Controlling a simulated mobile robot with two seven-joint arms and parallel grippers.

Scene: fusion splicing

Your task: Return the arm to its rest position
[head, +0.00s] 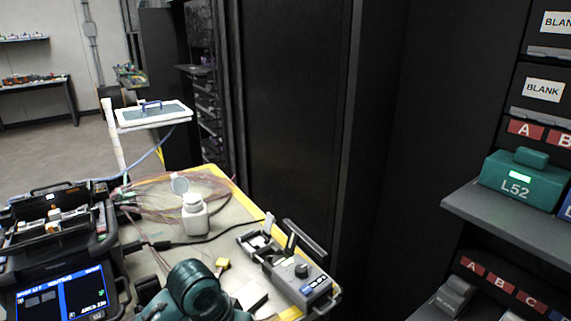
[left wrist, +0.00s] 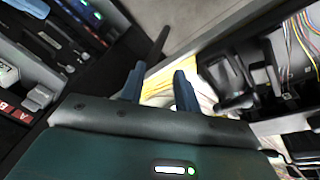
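In the left wrist view my left gripper (left wrist: 161,72) has its two blue-grey fingers apart, with nothing held between them. Past the fingers, the yellow table edge and grey floor show. In the head view a teal joint of one of my arms (head: 195,288) rises at the bottom, over the near part of the worktable (head: 228,252). I cannot tell which arm it belongs to. No gripper fingers show in the head view, and my right gripper is not seen.
On the worktable are a splicer (head: 60,285) with a lit screen, a white bottle (head: 195,218) and a grey tool (head: 300,280) with raised lids. A dark cabinet (head: 295,120) stands behind. At right, a shelf (head: 515,225) carries a teal L52 module (head: 520,185).

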